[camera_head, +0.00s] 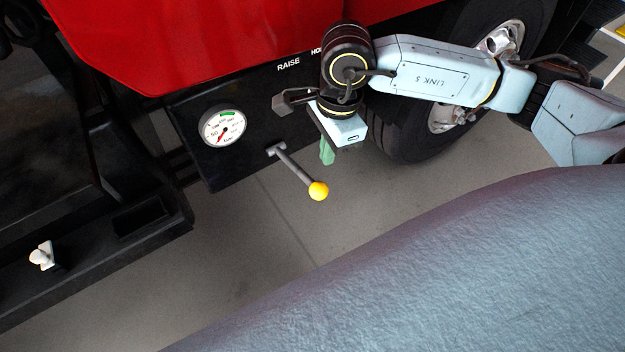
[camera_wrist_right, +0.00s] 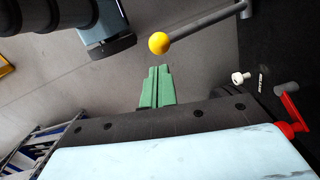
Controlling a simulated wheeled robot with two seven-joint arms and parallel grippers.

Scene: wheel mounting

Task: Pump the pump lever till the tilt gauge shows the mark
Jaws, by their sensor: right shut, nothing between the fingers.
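The pump lever (camera_head: 295,168) is a grey rod with a yellow ball knob (camera_head: 318,190), sticking out from the black panel down toward the lower right. The knob also shows in the right wrist view (camera_wrist_right: 159,43). The round tilt gauge (camera_head: 222,127) sits on the panel left of the lever. Its red needle points toward the lower left, away from the green band at the upper right of the dial. My right gripper (camera_head: 327,156) has green fingers, which are together and empty. They are near the knob, apart from it, in the wrist view (camera_wrist_right: 157,70). My left gripper is not in view.
The black panel (camera_head: 215,170) carries the words RAISE and a partly hidden second label. A grey handle (camera_head: 290,101) sits beside my right wrist. A wheel (camera_head: 400,135) stands behind my right arm. A white knob (camera_head: 41,257) is at lower left. Floor below the lever is clear.

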